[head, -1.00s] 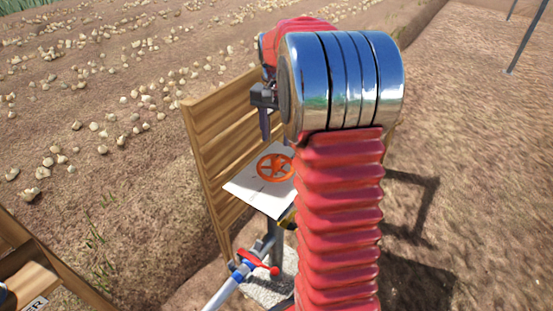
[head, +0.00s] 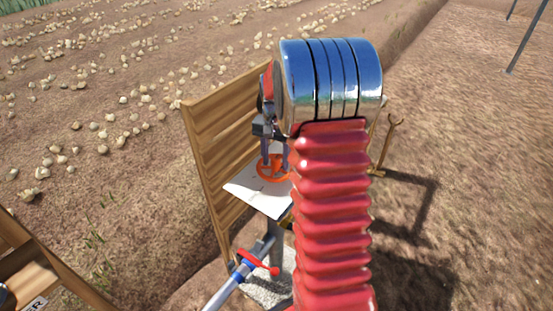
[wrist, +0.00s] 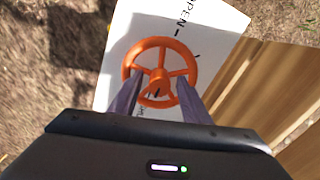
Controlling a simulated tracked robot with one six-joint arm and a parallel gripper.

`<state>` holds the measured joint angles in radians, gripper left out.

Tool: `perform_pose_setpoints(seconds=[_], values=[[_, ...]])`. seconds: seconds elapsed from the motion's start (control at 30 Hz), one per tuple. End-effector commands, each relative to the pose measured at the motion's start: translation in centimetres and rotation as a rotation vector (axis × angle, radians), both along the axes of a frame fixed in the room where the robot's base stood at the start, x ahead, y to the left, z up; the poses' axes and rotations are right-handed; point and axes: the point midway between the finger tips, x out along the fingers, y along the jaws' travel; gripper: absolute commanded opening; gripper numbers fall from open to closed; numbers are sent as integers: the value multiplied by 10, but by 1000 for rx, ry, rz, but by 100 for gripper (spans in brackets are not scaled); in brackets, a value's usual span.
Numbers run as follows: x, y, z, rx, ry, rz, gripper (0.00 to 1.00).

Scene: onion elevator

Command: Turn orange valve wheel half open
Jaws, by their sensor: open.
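The orange valve wheel (head: 262,173) sits over a white plate (head: 254,195) in front of a wooden board, partly hidden by my gripper and arm. The wrist view shows the spoked wheel (wrist: 161,48) almost whole, with "OPEN" and dark tick marks printed on the plate (wrist: 212,32). My gripper (head: 276,160) is open, its fingers pointing down at the wheel. In the wrist view the two fingers of my gripper (wrist: 158,90) reach the wheel's near part, one on each side of the hub. I cannot tell whether they touch the wheel.
A slatted wooden board (head: 222,140) stands right behind the plate. Below is a pipe with a red lever handle (head: 258,262). A wooden crate (head: 40,270) is at the lower left. Onions lie over the soil behind.

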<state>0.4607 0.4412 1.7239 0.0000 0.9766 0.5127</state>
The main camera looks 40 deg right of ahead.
Motion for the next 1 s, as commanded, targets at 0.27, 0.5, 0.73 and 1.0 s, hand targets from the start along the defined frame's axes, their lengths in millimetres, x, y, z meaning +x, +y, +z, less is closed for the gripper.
perform_pose_setpoints(seconds=[0.27, 0.5, 0.73, 1.0], values=[[0, 0, 0, 0, 0, 0, 28], [0, 0, 1, 1, -1, 0, 11], [0, -3, 1, 0, -1, -1, 2], [1, -1, 1, -1, -3, 38, 2]])
